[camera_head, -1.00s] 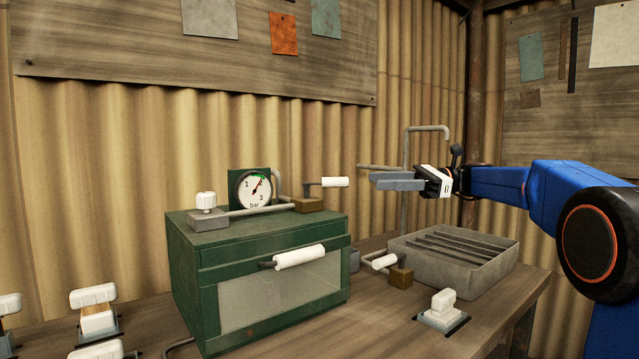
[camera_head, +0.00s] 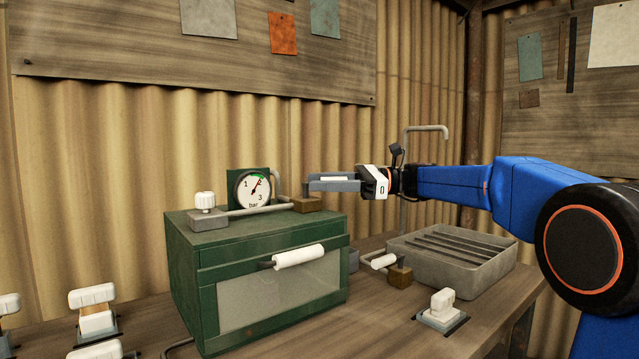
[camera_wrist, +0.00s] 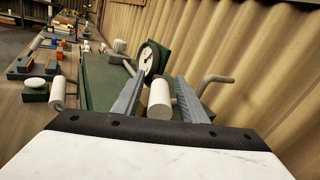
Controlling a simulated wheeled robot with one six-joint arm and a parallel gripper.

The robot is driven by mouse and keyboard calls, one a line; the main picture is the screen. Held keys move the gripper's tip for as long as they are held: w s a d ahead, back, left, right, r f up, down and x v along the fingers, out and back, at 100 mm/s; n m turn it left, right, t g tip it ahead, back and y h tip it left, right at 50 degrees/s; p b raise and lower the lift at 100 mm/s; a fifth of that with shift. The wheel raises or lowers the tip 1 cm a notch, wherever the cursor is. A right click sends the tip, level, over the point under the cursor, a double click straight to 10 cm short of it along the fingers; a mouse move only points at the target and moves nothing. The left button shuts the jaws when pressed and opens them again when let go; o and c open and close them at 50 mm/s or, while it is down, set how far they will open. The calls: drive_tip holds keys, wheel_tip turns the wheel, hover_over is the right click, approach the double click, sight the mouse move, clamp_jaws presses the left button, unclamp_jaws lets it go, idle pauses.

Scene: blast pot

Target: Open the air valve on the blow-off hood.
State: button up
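A dark green cabinet (camera_head: 185,262) with a glass front stands on the bench; it also shows in the wrist view (camera_wrist: 100,88). On its top right, a lever valve with a brown block (camera_head: 308,205) has a white cylindrical handle (camera_wrist: 159,99). My gripper (camera_head: 312,184) is level with this handle, its fingers reaching left around it. In the wrist view, my gripper (camera_wrist: 160,77) is open, with one finger on each side of the handle and small gaps showing. The fingers mostly hide the handle in the head view.
A round gauge (camera_head: 253,190) marked bar and a white knob (camera_head: 205,201) are on the cabinet top. A white door handle (camera_head: 299,256) sticks out in front. Right are another white-handled lever (camera_head: 384,261), a grey slatted tray (camera_head: 470,278) and a white switch (camera_head: 442,302). Corrugated wall stands behind.

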drive_tip(key=shift+s+a, duration=0.1)
drive_tip(key=shift+a, duration=0.25)
drive_tip(key=shift+c, duration=0.6)
clamp_jaws()
drive_tip(key=shift+t, duration=0.3)
drive_tip(key=m+t, duration=0.1)
drive_tip(key=t, duration=0.1)
drive_tip(key=s+m+t, duration=0.1)
drive_tip(key=t, duration=0.1)
drive_tip(key=m+t, duration=0.2)
drive_tip(key=shift+s, duration=0.25)
drive_tip(key=shift+s+a+m+t+h, duration=0.15)
drive_tip(key=shift+m+t+h, duration=0.4)
drive_tip(key=shift+m+t, duration=0.5)
drive_tip(key=shift+s+m+t+h, duration=0.2)
drive_tip(key=shift+m+t+h, duration=0.4)
drive_tip(key=shift+t, duration=0.75)
drive_tip(key=shift+s+a+m+t+h, duration=0.15)
drive_tip(key=shift+m+t+h, duration=0.3)
drive_tip(key=shift+m+t, duration=0.65)
